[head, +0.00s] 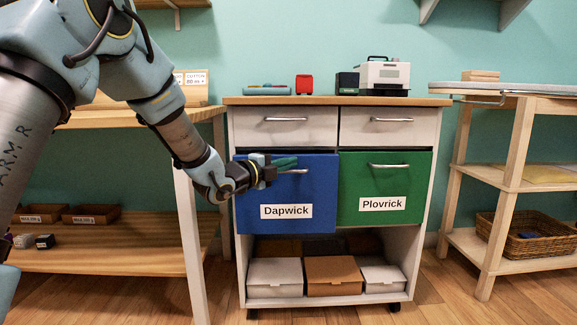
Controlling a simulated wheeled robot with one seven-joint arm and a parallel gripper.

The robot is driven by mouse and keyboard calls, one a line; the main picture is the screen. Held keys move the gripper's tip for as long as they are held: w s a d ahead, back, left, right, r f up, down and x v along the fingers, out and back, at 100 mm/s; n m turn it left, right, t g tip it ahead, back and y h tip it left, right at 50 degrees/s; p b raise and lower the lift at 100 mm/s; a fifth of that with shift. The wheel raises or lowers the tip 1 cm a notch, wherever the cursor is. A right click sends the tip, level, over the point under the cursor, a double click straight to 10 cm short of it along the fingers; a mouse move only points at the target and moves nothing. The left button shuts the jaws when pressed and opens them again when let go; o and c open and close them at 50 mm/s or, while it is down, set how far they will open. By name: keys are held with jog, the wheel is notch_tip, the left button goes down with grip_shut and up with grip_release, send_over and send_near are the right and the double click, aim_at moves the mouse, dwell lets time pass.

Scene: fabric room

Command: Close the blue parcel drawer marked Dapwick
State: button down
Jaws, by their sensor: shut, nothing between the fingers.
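The blue drawer (285,222) marked Dapwick is on the left of the white cabinet, under a white drawer. Its front looks larger and lower than the green one beside it, so it appears to stand out from the cabinet. A dark gap shows along its top. My gripper (291,163) is in front of the upper part of the blue front, at the bar handle (292,171), and covers part of it. The fingers look closed together with nothing between them. I cannot tell whether they touch the handle or the front.
The green drawer (383,188) marked Plovrick looks shut. Boxes (333,276) lie on the shelf below. A grey machine (383,77) and small items stand on top. A wooden table (150,118) is at left, and a rack (515,150) with a basket (527,235) at right. Floor in front is clear.

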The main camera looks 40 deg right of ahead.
jog(key=w+d, duration=0.1)
jog(key=w, duration=0.1)
jog(key=w+d, duration=0.1)
jog(key=shift+w+d+r, duration=0.15)
jog(key=shift+w+d, duration=0.2)
jog(key=shift+d, duration=0.05)
